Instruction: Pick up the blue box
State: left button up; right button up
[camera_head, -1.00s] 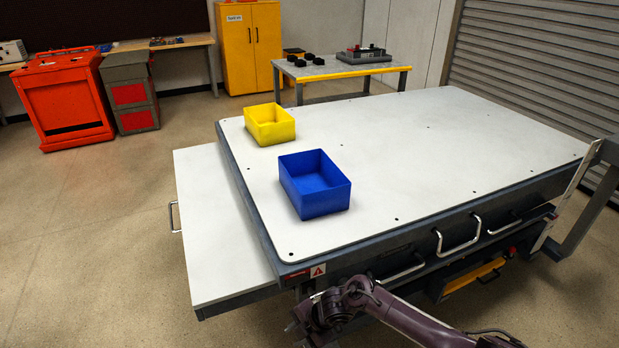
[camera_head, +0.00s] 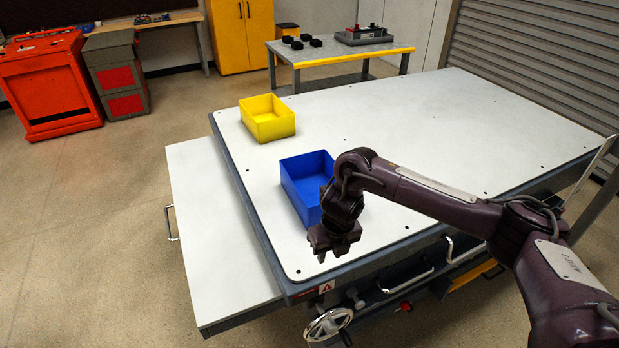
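The blue box (camera_head: 294,188) is an open-topped bin standing upright on the white table top, near its left front corner. My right gripper (camera_head: 335,248) hangs fingers down in front of the box's near right side, over the table's front edge strip. Its fingers look spread, with nothing seen between them. The gripper and wrist hide the box's near right part. I cannot tell whether they touch it. My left gripper is not in view.
A yellow open bin (camera_head: 267,125) stands behind the blue box on the same table (camera_head: 440,125). The table's right and back parts are clear. A lower white side shelf (camera_head: 212,240) lies to the left. A handwheel (camera_head: 327,325) and handles are on the front.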

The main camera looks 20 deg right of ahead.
aim_at(302, 175)
jog(key=i, duration=1.05)
